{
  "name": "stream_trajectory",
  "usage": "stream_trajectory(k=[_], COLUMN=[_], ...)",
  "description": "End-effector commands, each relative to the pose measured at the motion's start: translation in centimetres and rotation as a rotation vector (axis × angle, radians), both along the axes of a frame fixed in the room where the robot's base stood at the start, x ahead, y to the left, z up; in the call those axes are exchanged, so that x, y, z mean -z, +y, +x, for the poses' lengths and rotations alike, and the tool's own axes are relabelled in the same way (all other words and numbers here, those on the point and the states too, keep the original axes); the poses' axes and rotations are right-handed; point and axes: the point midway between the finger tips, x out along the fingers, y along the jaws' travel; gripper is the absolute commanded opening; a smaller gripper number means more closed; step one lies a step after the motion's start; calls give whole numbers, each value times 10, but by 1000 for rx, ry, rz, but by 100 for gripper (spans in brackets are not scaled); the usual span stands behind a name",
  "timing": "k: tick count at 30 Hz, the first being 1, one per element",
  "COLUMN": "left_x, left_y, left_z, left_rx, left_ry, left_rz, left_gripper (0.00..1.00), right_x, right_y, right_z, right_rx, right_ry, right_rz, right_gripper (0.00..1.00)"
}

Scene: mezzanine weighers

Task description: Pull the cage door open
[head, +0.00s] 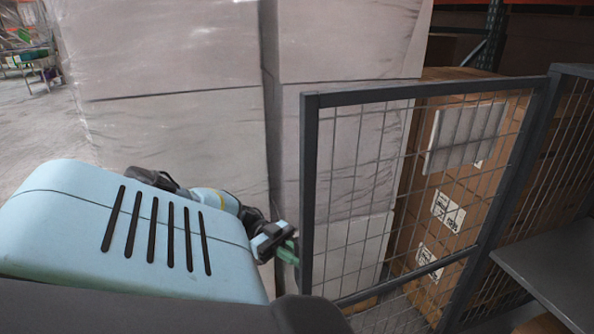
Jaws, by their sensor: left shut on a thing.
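The cage door (309,190) is a dark grey metal frame with wire mesh, in the middle and right of the head view. Its free upright edge is on the left, and its other side meets a post at the right. The door stands at an angle to the mesh panel (575,130) beyond that post. My left gripper (289,252) is at the lower part of the free edge, shut on the door there. The exact part between its fingers is too small to tell. My right gripper is not in view.
Tall wrapped pallet loads (175,110) stand behind the door and to the left. Stacked brown cartons (450,200) with white labels show through the mesh. A grey flat surface (555,265) is at the lower right. Open floor (40,130) shows at the far left.

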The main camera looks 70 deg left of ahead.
Motion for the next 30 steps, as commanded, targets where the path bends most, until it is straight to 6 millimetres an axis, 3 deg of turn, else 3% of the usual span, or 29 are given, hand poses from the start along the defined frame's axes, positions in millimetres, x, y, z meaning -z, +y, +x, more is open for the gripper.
stream_trajectory(k=[5, 6, 10, 20, 30], left_x=[1, 1, 0, 0, 2], left_y=[0, 0, 0, 3, 45], left_z=[0, 0, 0, -1, -23], left_rx=[-1, -1, -1, -1, -3], left_ry=[3, 3, 2, 0, 3], left_rz=[2, 2, 1, 1, 3], left_gripper=[0, 14, 29, 29, 29], right_x=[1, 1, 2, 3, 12], right_y=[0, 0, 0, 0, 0], right_z=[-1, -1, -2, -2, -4], right_rx=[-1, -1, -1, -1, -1], right_ry=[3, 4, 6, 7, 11], right_rz=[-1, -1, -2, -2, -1], right_gripper=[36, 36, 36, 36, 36])
